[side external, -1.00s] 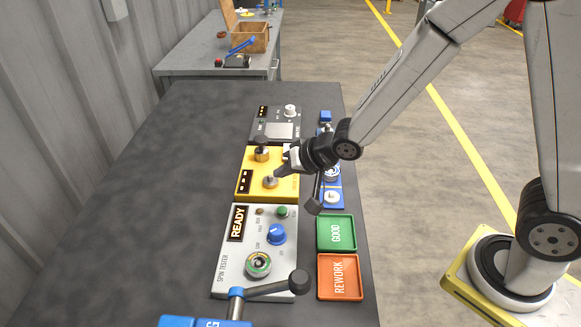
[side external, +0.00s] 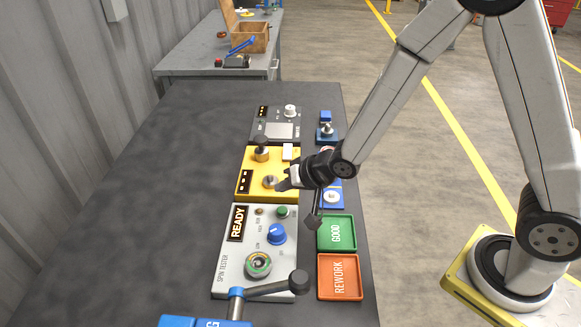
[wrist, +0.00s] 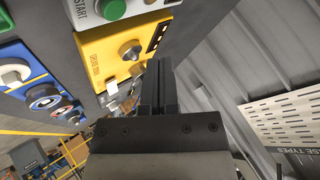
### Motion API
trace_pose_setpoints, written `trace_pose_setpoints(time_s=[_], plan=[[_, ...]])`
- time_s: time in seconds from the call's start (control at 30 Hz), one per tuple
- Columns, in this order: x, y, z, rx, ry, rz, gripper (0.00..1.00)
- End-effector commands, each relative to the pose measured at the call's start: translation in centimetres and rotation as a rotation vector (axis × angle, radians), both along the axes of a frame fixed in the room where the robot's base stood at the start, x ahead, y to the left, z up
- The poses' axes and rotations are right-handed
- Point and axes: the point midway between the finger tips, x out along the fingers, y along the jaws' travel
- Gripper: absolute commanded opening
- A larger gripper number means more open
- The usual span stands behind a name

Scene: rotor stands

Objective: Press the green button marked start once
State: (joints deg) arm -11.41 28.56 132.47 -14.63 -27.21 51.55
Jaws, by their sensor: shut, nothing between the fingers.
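The green start button (side external: 282,212) sits at the upper right of the grey spin tester panel (side external: 228,270), whose display reads READY. In the wrist view the green button (wrist: 112,8) shows at the top edge, beside the word START. My gripper (side external: 284,182) is shut and empty, over the yellow panel (side external: 246,190) just beyond the spin tester. In the wrist view its closed fingers (wrist: 158,68) stand apart from the button, which lies up and to the left of them. The gap in height cannot be told.
The spin tester carries a blue knob (side external: 277,234) and a round spindle (side external: 258,263). A black-handled lever (side external: 275,288) crosses its near edge. The table's left side is clear.

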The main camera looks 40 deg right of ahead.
Motion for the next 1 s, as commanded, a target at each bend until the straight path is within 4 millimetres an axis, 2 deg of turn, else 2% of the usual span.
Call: trace_pose_setpoints(time_s=[0.2, 0.43, 1.0], plan=[[0.0, 0.0, -2.4, 0.000, 0.002, 0.000, 0.00], [0.0, 0.0, -4.0, 0.001, 0.001, 0.000, 0.00], [0.0, 0.0, -4.5, 0.000, -0.001, 0.000, 0.00]])
